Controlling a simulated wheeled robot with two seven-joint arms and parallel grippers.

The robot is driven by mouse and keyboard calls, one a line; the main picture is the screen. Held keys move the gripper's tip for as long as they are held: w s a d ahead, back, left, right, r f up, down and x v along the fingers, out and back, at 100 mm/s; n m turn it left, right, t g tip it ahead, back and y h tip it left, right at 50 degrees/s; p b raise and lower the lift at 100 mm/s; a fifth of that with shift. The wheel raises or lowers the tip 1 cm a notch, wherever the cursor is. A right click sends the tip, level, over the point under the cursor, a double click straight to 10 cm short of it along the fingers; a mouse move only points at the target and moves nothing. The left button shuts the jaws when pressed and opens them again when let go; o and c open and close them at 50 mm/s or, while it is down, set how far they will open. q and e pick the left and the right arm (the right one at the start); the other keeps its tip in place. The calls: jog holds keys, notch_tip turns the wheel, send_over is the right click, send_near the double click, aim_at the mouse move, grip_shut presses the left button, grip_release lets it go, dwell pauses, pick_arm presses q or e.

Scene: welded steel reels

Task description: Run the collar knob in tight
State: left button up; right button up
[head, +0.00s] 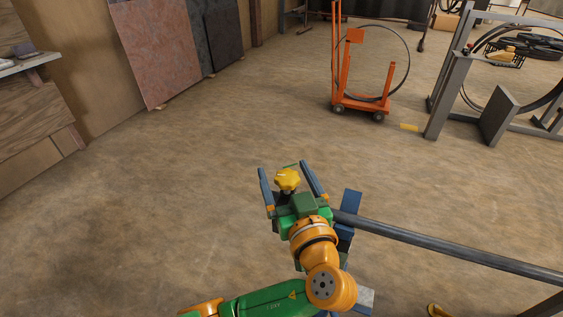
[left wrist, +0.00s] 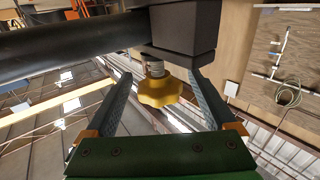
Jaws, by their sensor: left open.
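The yellow lobed collar knob (head: 287,179) shows between the fingers of my left gripper (head: 283,170) in the head view. In the left wrist view the knob (left wrist: 160,91) sits on a threaded stem (left wrist: 153,70), with bare thread showing between it and the dark collar block (left wrist: 188,30). My left gripper (left wrist: 160,80) is open, one finger on each side of the knob, with visible gaps. A dark round bar (head: 440,244) runs from near the gripper to the right; it also shows in the left wrist view (left wrist: 70,52). My right gripper is out of view.
A blue upright piece (head: 351,203) stands close to the right of my left gripper. An orange wheeled cart (head: 361,103) with a hoop and a grey steel frame (head: 449,96) stand farther back. The floor on the left is clear.

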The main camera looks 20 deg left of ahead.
pick_arm(q)
jog(key=shift+x, duration=1.05)
jog(key=shift+c, duration=0.9)
jog(key=shift+f, duration=0.1)
jog(key=c, duration=1.2)
